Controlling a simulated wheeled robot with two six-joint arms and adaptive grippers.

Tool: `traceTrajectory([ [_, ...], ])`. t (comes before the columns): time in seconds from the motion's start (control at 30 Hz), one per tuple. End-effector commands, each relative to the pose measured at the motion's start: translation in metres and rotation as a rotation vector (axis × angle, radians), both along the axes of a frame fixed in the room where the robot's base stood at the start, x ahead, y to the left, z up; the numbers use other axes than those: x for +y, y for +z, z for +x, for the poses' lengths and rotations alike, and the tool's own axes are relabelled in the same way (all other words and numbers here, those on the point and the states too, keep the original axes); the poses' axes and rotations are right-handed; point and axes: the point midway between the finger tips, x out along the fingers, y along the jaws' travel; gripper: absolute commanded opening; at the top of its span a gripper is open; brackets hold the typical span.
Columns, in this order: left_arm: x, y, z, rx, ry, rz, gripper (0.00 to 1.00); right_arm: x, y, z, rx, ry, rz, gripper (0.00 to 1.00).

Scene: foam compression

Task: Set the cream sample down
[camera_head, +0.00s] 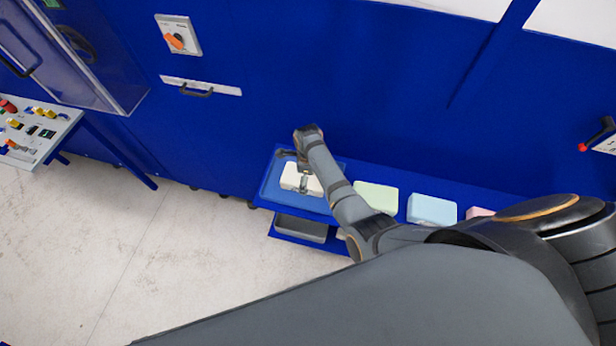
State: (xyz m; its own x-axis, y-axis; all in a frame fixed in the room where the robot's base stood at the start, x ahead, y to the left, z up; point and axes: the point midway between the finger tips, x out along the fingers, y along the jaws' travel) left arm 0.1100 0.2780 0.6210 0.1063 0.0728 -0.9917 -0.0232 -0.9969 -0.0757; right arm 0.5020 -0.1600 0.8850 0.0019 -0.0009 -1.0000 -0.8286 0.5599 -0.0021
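The cream sample (291,180) is a small pale block at the left end of the blue shelf unit, over a blue tray (274,194). My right gripper (301,179) reaches in from the right and is right at the sample, with a dark finger part crossing its top. The gripper and wrist cover part of the block. Whether the fingers press on the block or stand apart from it is too small to tell, and so is any gap between block and tray. My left gripper is not in view.
A green block (376,197), a blue block (432,210) and a pink block (479,212) stand in a row to the right on the shelf unit. A grey bin (301,229) sits on the lower shelf. A blue wall rises behind.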

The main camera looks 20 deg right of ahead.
Motion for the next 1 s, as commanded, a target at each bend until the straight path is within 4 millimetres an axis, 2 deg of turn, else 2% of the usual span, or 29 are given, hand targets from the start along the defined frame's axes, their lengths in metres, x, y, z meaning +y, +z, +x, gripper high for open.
traceTrajectory([
  [0.27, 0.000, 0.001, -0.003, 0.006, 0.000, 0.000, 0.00, 0.000, 0.007, 0.001, -0.002, 0.000, 0.000, 1.00],
  [0.37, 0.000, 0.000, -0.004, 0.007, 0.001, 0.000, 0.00, 0.001, 0.024, 0.001, -0.004, -0.001, 0.001, 1.00],
  [0.7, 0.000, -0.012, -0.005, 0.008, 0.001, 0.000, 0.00, 0.001, 0.101, 0.001, -0.004, 0.000, 0.001, 1.00],
  [0.83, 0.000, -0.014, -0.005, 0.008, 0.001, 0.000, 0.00, 0.001, 0.117, 0.001, -0.002, 0.000, 0.001, 1.00],
  [1.0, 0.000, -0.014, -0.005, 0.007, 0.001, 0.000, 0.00, 0.000, 0.123, 0.000, 0.001, 0.001, 0.001, 1.00],
])
